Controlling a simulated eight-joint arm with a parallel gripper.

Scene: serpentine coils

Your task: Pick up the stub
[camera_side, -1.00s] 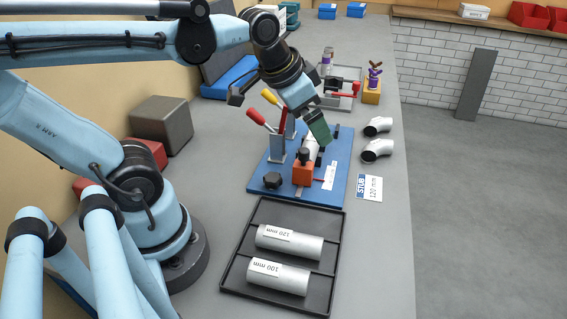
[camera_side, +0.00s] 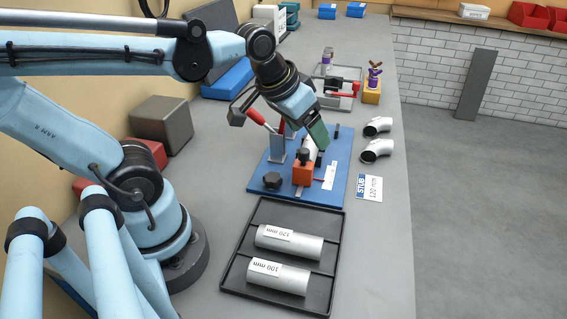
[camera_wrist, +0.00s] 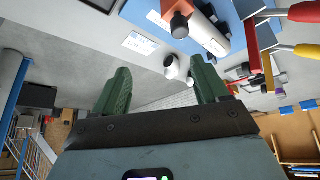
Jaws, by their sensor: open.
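Two silver pipe stubs lie in a black tray (camera_side: 228,284) in the side view. The farther stub (camera_side: 304,246) is labelled 120 mm and the nearer stub (camera_side: 292,281) 100 mm. A card (camera_side: 369,188) right of the blue fixture reads STUB 120 mm; a card also shows in the wrist view (camera_wrist: 140,43). My gripper (camera_side: 318,134) is over the blue fixture (camera_side: 252,188), beyond the tray and apart from both stubs. In the wrist view, its green fingers (camera_wrist: 162,86) are spread with nothing between them.
The fixture carries a silver pipe (camera_wrist: 208,35), an orange block (camera_side: 303,174) and upright clamp handles (camera_side: 262,121). Two pipe elbows (camera_side: 376,150) lie to its right near the bench edge. A grey block (camera_side: 161,124) stands at left. Bench right of the tray is clear.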

